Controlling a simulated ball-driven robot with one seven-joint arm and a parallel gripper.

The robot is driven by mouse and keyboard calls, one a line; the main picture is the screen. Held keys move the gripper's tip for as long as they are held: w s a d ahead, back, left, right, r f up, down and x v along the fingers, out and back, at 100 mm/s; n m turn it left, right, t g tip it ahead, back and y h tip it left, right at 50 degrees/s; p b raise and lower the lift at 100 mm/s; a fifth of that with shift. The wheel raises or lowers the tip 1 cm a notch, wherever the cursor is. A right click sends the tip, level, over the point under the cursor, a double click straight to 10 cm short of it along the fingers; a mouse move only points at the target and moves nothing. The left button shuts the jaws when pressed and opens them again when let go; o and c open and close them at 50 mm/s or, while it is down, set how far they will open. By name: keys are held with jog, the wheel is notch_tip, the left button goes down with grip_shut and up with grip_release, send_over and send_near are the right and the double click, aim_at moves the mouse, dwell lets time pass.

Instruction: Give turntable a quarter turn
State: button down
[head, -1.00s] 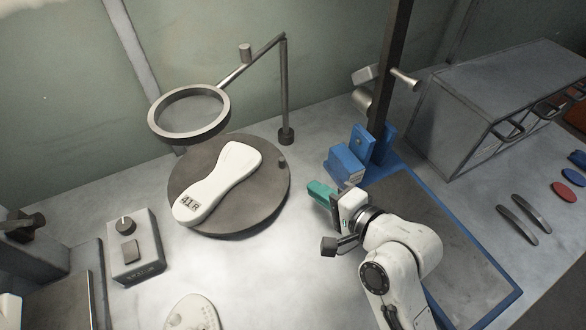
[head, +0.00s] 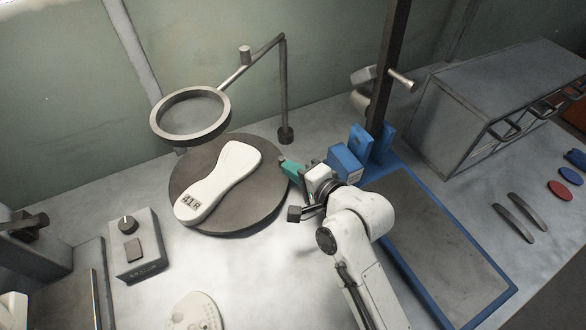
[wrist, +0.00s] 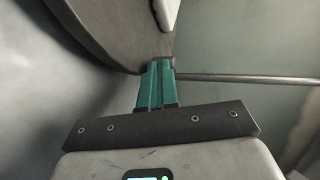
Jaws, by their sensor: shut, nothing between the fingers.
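The turntable (head: 245,205) is a round dark disc on the grey bench, left of centre in the head view. A white sole mould (head: 222,180) marked 41R lies on it, slanting from lower left to upper right. My gripper (head: 285,163) has green fingers, shut with nothing between them, at the turntable's right edge. A small dark peg stood at this edge; the fingertips now largely hide it. In the wrist view the shut fingers (wrist: 160,64) point at the turntable's rim (wrist: 115,40), and a bit of the white mould (wrist: 166,12) shows. I cannot tell whether they touch.
A ring magnifier (head: 158,130) on a jointed stand overhangs the turntable's back. A control box (head: 137,250) stands to its left. Blue blocks (head: 345,160) and a post (head: 388,80) stand close behind my gripper.

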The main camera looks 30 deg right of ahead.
jog(key=w, duration=0.1)
jog(key=w+d+p, duration=0.1)
jog(key=w, duration=0.1)
jog(key=shift+d+r, duration=0.1)
jog(key=shift+r, duration=0.05)
jog(key=shift+w, duration=0.1)
jog(key=v, duration=1)
jog(key=shift+s+d, duration=0.15)
jog(key=shift+s, duration=0.25)
